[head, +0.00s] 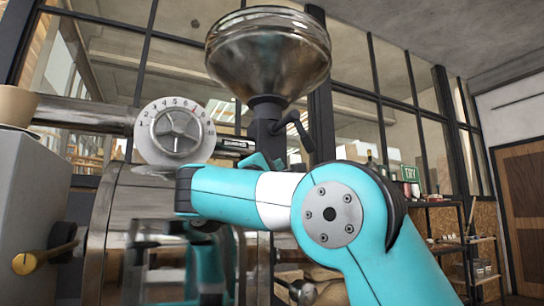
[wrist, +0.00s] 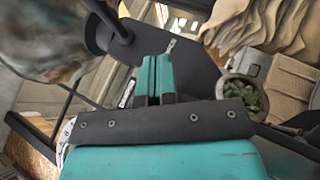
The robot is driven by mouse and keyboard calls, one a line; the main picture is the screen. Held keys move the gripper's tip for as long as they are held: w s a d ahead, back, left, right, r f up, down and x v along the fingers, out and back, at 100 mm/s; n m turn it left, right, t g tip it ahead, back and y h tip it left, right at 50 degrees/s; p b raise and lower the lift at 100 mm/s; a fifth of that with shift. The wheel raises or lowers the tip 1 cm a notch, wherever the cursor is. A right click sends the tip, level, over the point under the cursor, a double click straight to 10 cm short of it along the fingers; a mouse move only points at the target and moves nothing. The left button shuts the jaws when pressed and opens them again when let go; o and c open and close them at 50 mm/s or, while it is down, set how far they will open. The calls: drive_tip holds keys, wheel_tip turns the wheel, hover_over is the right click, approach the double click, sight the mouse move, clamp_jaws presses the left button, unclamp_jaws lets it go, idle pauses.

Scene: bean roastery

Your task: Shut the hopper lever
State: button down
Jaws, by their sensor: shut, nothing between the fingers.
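The metal hopper (head: 268,60) stands at the upper middle of the head view, a wide shiny bowl on a dark neck. The dark hopper lever (head: 292,121) sticks out from the right side of the neck, its end bent downward. In the wrist view the hopper (wrist: 40,38) fills the upper left, and a dark part that looks like the lever (wrist: 104,30) shows just right of it. My gripper (wrist: 155,76) has its two teal fingers together, empty, below and right of that part and apart from it. In the head view my arm partly hides the gripper.
A white numbered dial (head: 175,131) and a metal pipe (head: 85,115) lie left of the hopper. A grey box (head: 30,190) stands at the far left. In the wrist view, a pot of green beans (wrist: 243,96) and sacks (wrist: 270,30) are on the right.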

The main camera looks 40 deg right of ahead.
sight(302, 131)
drive_tip(key=w+d+r+p, duration=0.1)
drive_tip(key=d+r+p, duration=0.2)
drive_tip(key=d, duration=0.6)
wheel_tip(302, 131, up, 2)
drive_tip(key=shift+r, duration=0.15)
drive_tip(key=shift+w+d, duration=0.1)
drive_tip(key=shift+d, duration=0.05)
